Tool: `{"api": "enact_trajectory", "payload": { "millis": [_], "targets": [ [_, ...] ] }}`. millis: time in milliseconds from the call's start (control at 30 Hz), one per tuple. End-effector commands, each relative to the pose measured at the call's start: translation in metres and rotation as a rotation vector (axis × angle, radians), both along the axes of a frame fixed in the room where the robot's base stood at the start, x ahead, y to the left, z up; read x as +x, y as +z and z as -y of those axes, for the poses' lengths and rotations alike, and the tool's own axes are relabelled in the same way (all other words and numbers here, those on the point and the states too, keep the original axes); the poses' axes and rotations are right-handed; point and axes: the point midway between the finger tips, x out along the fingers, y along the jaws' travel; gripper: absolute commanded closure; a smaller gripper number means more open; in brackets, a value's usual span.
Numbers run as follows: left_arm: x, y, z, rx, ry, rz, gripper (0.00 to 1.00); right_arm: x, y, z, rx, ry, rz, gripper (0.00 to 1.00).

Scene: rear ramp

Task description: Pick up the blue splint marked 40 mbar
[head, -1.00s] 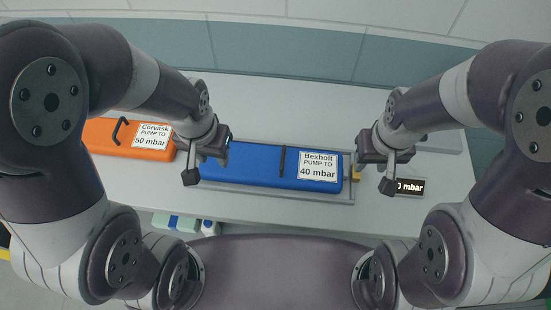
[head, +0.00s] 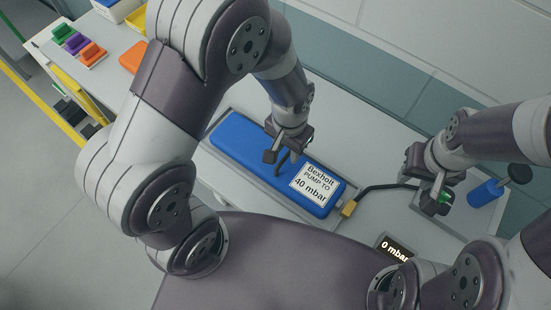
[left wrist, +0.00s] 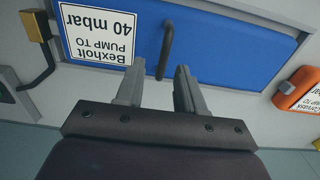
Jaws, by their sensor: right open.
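The blue splint (head: 248,151), labelled Bexholt, pump to 40 mbar, lies flat in a shallow grey tray in the head view. Its dark handle (head: 283,165) stands up beside the white label (head: 316,184). My left gripper (head: 285,153) is over the splint at the handle. In the left wrist view the two fingers (left wrist: 158,72) are apart, with the near end of the handle (left wrist: 166,50) close to the gap between their tips; I see no grip on it. My right gripper (head: 432,196) is open, right of the splint by the black hose.
A black hose (head: 385,188) runs from a yellow fitting (head: 349,208) at the splint's right end. A blue pump (head: 485,193) stands at right. A display (head: 395,249) reads 0 mbar. An orange splint (left wrist: 300,92) lies beyond the tray's other end.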

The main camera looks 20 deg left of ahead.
Motion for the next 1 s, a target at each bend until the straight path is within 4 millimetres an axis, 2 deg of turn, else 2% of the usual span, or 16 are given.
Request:
{"api": "enact_trajectory", "payload": {
  "millis": [133,233,333,500,533,633,1000],
  "targets": [
    [-0.002,-0.024,-0.008,0.003,0.001,-0.008,0.62,0.0,0.012,0.0,0.0,0.0,0.0,0.6],
    [-0.002,-0.042,-0.008,0.002,0.0,-0.006,0.62,0.0,0.012,0.0,0.0,0.0,0.0,0.6],
    [-0.001,-0.05,-0.008,0.001,0.0,-0.003,0.62,0.0,0.012,0.0,0.0,0.0,0.0,0.6],
    [-0.001,-0.05,-0.008,0.0,0.0,-0.001,0.62,0.0,0.011,0.0,0.0,0.0,0.0,0.6],
    [-0.001,-0.05,-0.008,0.0,0.0,-0.001,0.69,0.0,0.011,0.0,0.0,0.0,0.0,0.6],
    [-0.001,-0.05,-0.008,0.0,0.0,-0.001,1.0,0.0,0.011,0.0,0.0,0.0,0.0,0.6],
    [-0.001,-0.049,-0.008,0.0,0.0,-0.001,1.0,0.0,0.011,0.0,0.0,0.0,0.0,0.6]
  ]
}}
